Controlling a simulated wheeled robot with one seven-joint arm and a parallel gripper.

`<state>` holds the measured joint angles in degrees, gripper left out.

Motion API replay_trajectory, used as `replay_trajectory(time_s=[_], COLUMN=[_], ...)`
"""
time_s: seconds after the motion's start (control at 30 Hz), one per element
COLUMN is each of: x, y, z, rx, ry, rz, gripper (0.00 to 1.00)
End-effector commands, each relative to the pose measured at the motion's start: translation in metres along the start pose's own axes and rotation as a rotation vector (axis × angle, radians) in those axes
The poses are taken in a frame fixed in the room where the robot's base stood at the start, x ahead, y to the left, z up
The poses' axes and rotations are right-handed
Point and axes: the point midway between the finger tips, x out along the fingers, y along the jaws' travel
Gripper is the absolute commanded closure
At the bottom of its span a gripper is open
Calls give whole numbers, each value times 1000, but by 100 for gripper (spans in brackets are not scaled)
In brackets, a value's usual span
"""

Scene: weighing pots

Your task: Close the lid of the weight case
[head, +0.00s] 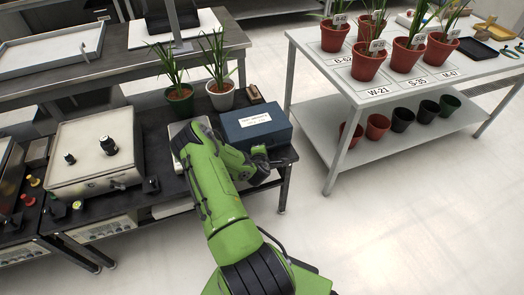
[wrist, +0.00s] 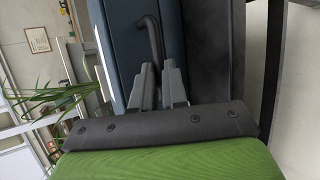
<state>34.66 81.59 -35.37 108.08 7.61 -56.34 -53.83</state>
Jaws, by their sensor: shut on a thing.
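The weight case (head: 256,123) is a blue box with a white label on its top, on the dark bench near its right end. Its lid lies over the box in the head view; my arm hides part of the front, so I cannot tell whether a small gap remains. My gripper (head: 261,162) is at the front of the case. In the wrist view my gripper (wrist: 160,82) is shut on the dark bent handle (wrist: 152,38) in front of the blue face of the case (wrist: 118,40).
A scale (head: 98,160) sits to the left. A white table (head: 345,82) with red pots stands to the right, across a floor gap.

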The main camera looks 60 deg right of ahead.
Motion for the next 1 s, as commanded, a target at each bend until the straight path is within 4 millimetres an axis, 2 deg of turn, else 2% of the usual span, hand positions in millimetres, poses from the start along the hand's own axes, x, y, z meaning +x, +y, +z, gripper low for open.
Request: replay_trajectory(time_s=[0.03,0.07,0.2,0.43,0.53,1.0], x=[-3,-3,-4,-4,-12,-121], y=[-29,-29,-29,-29,-28,-20], z=[-2,-2,-2,-2,-2,-3], rx=[11,11,12,13,13,-13], ry=[-7,-7,-6,-6,-7,-4], rz=[-69,-69,-70,-70,-70,-57], gripper=[100,84,63,62,62,62])
